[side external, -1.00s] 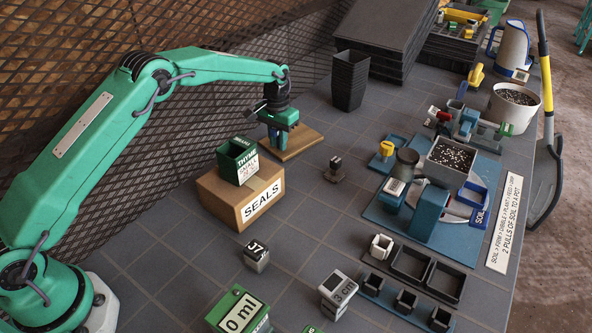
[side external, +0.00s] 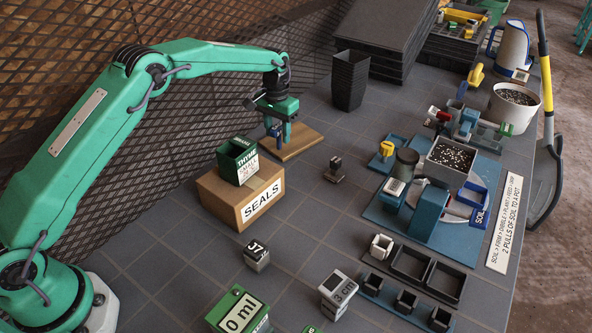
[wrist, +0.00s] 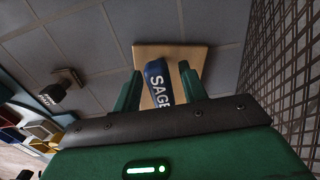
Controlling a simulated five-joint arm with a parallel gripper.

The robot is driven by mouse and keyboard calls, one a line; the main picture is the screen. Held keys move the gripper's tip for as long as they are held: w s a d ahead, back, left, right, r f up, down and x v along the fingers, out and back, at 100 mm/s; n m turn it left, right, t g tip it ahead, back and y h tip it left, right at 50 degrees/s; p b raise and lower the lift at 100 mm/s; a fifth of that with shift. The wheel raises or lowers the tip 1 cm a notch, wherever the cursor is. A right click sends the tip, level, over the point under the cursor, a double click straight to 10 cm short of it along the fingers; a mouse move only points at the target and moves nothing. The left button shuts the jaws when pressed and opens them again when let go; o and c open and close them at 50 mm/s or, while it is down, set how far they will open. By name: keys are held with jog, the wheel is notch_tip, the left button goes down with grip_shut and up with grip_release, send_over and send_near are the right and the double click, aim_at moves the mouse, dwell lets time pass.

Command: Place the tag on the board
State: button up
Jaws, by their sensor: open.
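The tag is a dark blue piece lettered SAGE (wrist: 157,84), seen between my fingers in the wrist view. In the side view it is a small blue upright shape (side external: 277,130) just below my gripper. The board is a flat tan wooden square (side external: 300,142); in the wrist view it (wrist: 196,53) lies beyond the tag. The tag stands over the board's left part in the side view; its lower end is partly hidden, so contact is hard to tell. My gripper (wrist: 160,68) is open, a green finger on each side of the tag. In the side view my gripper (side external: 280,118) is above the board.
A cardboard SEALS box (side external: 240,197) with a green THYME pot (side external: 237,162) stands in front of the board. A black pot stack (side external: 350,80) stands behind, right. A small dark block (side external: 335,170) is to the right. Mesh screen (side external: 235,75) runs behind.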

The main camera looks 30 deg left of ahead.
notch_tip(320, 180, up, 8)
jog(key=shift+r, duration=0.5)
dwell(0.5)
jog(key=shift+s+r, duration=0.25)
jog(key=shift+r, duration=0.3)
jog(key=s+a+r+t, duration=0.1)
jog(key=s+r+t, duration=0.2)
jog(key=s+r, duration=1.3)
jog(key=s+f+t, duration=0.1)
jog(key=s+f, duration=0.2)
jog(key=s, duration=0.9)
jog(key=s+a+f+t, duration=0.1)
jog(key=s+f, duration=0.2)
jog(key=s, duration=0.8)
jog(key=shift+s+f+t, duration=0.25)
jog(key=shift+s+t, duration=0.05)
jog(key=shift+s, duration=0.05)
